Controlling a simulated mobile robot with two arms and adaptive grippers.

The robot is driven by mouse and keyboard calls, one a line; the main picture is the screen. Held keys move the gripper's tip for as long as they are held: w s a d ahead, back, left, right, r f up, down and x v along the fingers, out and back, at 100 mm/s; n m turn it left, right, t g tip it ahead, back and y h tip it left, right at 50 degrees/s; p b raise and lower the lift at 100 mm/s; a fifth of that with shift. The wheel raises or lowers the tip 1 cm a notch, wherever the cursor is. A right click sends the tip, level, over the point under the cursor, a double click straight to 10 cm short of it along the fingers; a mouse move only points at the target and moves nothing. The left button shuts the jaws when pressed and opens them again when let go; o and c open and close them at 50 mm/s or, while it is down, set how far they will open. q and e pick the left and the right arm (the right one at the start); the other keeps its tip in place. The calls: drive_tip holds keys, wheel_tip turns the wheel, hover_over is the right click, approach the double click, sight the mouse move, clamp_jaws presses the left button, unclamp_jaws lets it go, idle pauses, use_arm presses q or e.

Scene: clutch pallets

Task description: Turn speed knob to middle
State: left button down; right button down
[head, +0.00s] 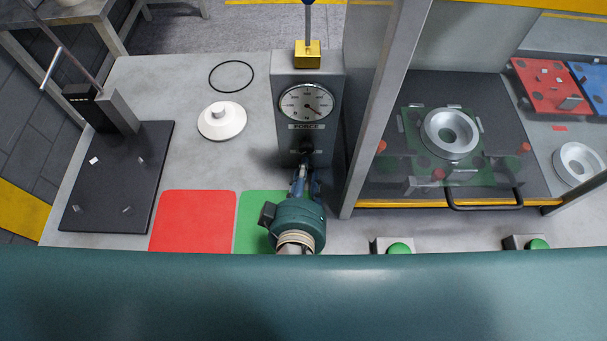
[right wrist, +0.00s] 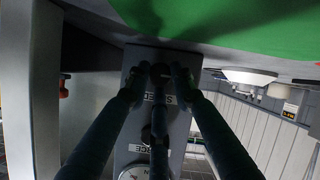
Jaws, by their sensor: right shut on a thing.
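The speed knob (right wrist: 161,74) is a dark shape between my fingertips in the right wrist view, just beyond the SPEED label. My right gripper (head: 303,172) is at the lower front of the grey control box (head: 282,135); it also shows in the right wrist view (right wrist: 166,73), its fingers closed around the speed knob. In the head view my gripper hides that knob, and its pointer angle cannot be read. A second dark knob (head: 306,147) sits above, under the FORCE label and the round dial (head: 306,102). My left gripper is not in view.
A metal post (head: 385,95) and a clear-fronted station (head: 440,195) stand close on the right. Red (head: 193,222) and green (head: 250,212) mats lie at the front left. A white round part (head: 222,122) and a black ring (head: 231,62) lie left of the box.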

drive_tip(key=m+y, duration=0.1)
drive_tip(key=m+y+b, duration=0.1)
drive_tip(key=m, duration=0.1)
drive_tip(key=shift+d+f, duration=0.35)
drive_tip(key=shift+d, duration=0.05)
drive_tip(key=shift+s+d+f+m+y+b, duration=0.1)
drive_tip(key=shift+m+y+b, duration=0.55)
drive_tip(key=shift+m+y, duration=0.55)
drive_tip(key=shift+f, duration=0.1)
drive_tip(key=c, duration=1.7)
unclamp_jaws()
drive_tip(key=shift+c, duration=0.2)
drive_tip(key=shift+r, duration=0.2)
drive_tip(key=v, duration=0.7)
drive_tip(key=shift+s, duration=0.2)
